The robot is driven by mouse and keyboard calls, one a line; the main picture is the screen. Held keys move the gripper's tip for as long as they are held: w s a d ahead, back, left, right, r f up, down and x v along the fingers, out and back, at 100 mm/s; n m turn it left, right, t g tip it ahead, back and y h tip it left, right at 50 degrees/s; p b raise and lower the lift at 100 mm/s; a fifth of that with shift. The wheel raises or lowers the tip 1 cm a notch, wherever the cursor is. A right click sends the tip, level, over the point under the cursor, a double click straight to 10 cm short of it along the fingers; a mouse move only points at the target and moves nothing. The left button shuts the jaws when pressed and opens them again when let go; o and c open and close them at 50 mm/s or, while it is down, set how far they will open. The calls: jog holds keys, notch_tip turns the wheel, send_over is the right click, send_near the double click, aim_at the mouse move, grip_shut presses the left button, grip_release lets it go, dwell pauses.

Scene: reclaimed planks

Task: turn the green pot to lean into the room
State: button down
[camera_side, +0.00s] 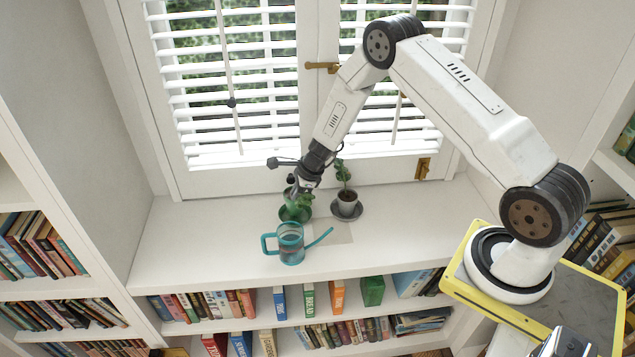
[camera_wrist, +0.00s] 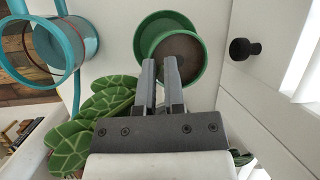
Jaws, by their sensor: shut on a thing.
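The green pot (camera_side: 293,214) stands on the white sill behind the teal watering can, partly hidden by its leaves and my gripper. In the wrist view the pot (camera_wrist: 200,62) shows its dark soil and round rim, with a green saucer (camera_wrist: 143,38) under it. My gripper (camera_side: 300,196) reaches down from behind. In the wrist view its two fingers (camera_wrist: 160,66) are shut on the near rim of the pot, a narrow gap between them. Broad patterned leaves (camera_wrist: 105,100) spread to the left of the fingers. The stem's base is hidden by the fingers.
A teal watering can (camera_side: 291,245) stands just in front, its spout pointing right. A grey pot (camera_side: 347,206) with a small plant stands close to the right on a dark saucer. The shuttered window (camera_side: 310,100) is behind. The sill is clear at far left and right.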

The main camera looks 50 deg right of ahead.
jog(key=shift+f, duration=1.1)
jog(key=c, duration=0.7)
grip_release()
jog(key=shift+o, duration=0.2)
jog(key=shift+f, duration=0.1)
jog(key=v, duration=0.8)
